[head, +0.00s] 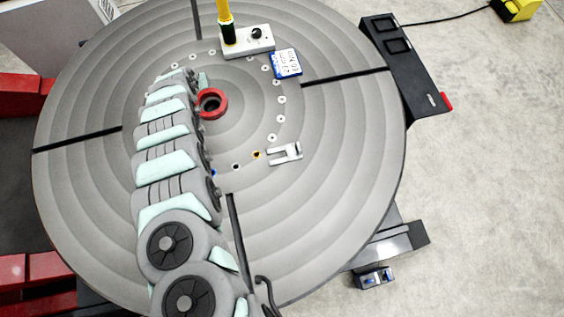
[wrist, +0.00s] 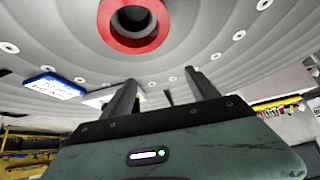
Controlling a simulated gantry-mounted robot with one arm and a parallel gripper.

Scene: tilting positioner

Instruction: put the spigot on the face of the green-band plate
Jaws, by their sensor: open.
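My gripper (wrist: 160,77) is open in the wrist view. Its two dark fingers stand apart, and I see nothing held between them. In the head view my own arm hides the gripper's fingers. A round grey ringed table (head: 345,120) fills the middle of that view. A red ring (head: 211,103) with a dark hole sits on it, just right of my arm's far end; it also shows at the top of the wrist view (wrist: 112,35). I cannot make out a spigot for sure, nor a plate with a green band.
A grey box (head: 262,41) with a yellow-and-black post stands at the table's back, beside a blue-and-white card (head: 286,63). A pale forked piece (head: 285,153) lies right of centre. Small white discs and dark slots mark the table. Its right side is largely clear.

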